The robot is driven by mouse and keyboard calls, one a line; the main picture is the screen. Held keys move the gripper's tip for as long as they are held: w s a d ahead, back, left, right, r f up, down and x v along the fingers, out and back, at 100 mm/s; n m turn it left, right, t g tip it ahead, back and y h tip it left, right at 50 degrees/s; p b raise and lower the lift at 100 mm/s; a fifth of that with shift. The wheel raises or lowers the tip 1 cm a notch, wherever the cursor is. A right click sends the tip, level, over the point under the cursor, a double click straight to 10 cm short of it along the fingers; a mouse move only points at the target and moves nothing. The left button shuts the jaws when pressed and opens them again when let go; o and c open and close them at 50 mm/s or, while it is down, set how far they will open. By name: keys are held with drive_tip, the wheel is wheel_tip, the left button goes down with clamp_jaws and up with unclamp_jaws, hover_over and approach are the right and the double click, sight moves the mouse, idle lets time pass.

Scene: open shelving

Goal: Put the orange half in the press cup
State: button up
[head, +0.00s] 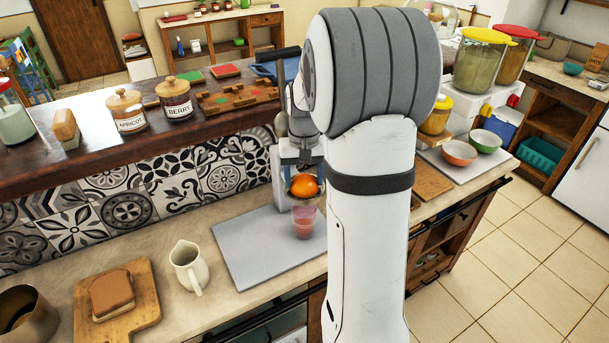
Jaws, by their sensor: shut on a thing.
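The orange half (304,186) shows bright orange just below my gripper (303,167), in front of the press. My gripper points down and is shut on the orange half; its fingertips are small and partly hidden. The juice press (279,180) is a pale grey-blue stand behind the orange, largely covered by my gripper and arm. The press cup is hard to make out behind the orange, so I cannot tell whether the orange touches it. A pinkish clear glass (303,221) stands below the orange on a grey mat (250,250).
A cream jug (188,267) and a cutting board (146,317) with bread (112,294) are on the counter to the left. Jars (127,112) stand on the raised ledge. Bowls (459,152) sit right of my arm. My arm hides the counter's middle.

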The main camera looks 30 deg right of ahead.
sight(304, 181)
drive_tip(key=o, duration=0.5)
drive_tip(key=shift+f, duration=0.15)
drive_tip(key=o, duration=0.5)
wheel_tip(304, 181, up, 11)
drive_tip(key=b, duration=0.1)
drive_tip(key=s+a+f+n+t, duration=0.1)
drive_tip(key=s+a+f+n, duration=0.1)
drive_tip(key=s+a, duration=0.5)
drive_tip(key=s+a+f+n+t, duration=0.2)
drive_tip(key=s+a, duration=0.5)
drive_tip(key=s, duration=0.5)
drive_tip(key=shift+s+f, duration=0.35)
drive_tip(key=shift+f, duration=0.05)
